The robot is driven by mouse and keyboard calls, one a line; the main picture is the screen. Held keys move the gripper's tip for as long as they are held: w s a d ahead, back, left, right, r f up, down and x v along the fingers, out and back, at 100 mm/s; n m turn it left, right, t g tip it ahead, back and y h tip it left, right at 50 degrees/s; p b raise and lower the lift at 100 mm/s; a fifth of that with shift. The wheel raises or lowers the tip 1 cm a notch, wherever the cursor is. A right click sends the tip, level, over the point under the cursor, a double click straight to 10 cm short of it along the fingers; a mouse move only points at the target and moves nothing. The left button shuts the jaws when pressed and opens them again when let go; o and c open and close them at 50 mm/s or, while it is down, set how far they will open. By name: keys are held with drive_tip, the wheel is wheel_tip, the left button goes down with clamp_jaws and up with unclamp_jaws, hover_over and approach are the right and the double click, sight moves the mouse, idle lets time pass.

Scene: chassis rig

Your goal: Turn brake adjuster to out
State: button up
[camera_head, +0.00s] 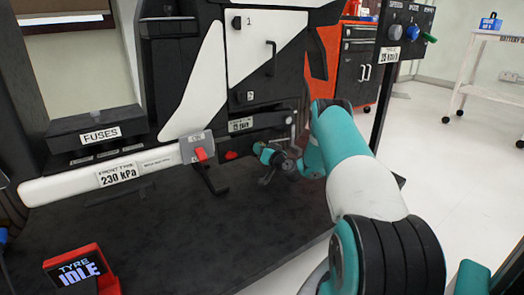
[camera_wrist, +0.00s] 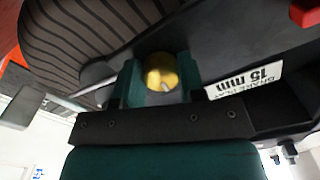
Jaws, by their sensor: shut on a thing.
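The brake adjuster is a round gold knob (camera_wrist: 161,72) with a small pale mark on its face. In the wrist view it sits between the two teal fingers of my gripper (camera_wrist: 160,82), which is shut on it. A label (camera_wrist: 244,80) beside it reads brake play 15 mm and appears upside down. In the head view my gripper (camera_head: 268,154) is at the lower front of the black rig, under a similar small label (camera_head: 241,125). The knob cannot be made out there.
A striped dark tyre-like surface (camera_wrist: 85,40) and a metal rod (camera_wrist: 92,86) lie close to the fingers. A white bar (camera_head: 100,175) with a red-tipped grey end is left of my gripper. A red display box (camera_head: 80,272) reads tyre idle.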

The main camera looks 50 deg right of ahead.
drive_tip(key=shift+s+d+n, duration=0.1)
drive_tip(key=shift+n, duration=0.7)
drive_tip(key=o, duration=0.9)
drive_tip(key=shift+o, duration=0.2)
